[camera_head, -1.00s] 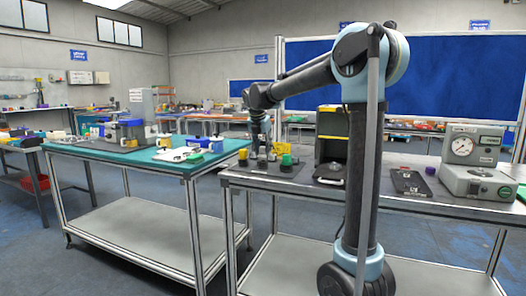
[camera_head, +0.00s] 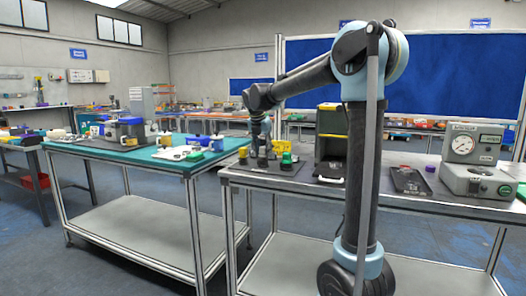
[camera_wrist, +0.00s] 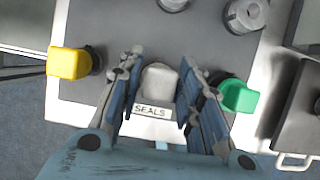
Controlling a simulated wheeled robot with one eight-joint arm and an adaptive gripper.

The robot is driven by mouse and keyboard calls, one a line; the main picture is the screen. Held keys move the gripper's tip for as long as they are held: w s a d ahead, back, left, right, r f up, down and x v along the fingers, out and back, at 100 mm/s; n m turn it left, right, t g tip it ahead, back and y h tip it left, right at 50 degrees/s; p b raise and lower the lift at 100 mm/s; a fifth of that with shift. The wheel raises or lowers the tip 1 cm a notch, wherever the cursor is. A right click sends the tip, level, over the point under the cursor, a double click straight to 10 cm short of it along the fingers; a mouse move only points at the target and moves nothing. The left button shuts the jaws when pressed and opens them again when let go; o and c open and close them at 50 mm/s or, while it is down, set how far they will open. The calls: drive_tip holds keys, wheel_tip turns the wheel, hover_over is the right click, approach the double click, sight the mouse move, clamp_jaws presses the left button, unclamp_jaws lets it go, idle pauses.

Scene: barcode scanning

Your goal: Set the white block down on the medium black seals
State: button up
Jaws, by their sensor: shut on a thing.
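My gripper (camera_wrist: 160,64) has its two blue-grey fingers on either side of the white block (camera_wrist: 160,83), which looks pale grey in the wrist view. The block is held between the fingers, just above a label plate (camera_wrist: 152,111) reading SEALS in the picture. In the head view my gripper (camera_head: 264,143) is low over the left end of the near bench, and the block is too small to make out there. The medium black seals cannot be seen. I cannot tell whether the block touches anything below.
A yellow-topped item (camera_wrist: 69,63) stands left of my gripper and a green-topped item (camera_wrist: 238,96) close to the right. Metal cylinders (camera_wrist: 245,14) stand beyond. A black-and-yellow stand (camera_head: 331,140) and a gauge device (camera_head: 473,160) are farther right on the bench.

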drive_tip(key=shift+f, duration=0.6)
idle(0.5)
drive_tip(key=o, duration=1.1)
drive_tip(key=o, duration=0.4)
drive_tip(key=shift+c, duration=0.2)
drive_tip(key=shift+r, duration=3.7)
drive_tip(key=shift+s, duration=0.1)
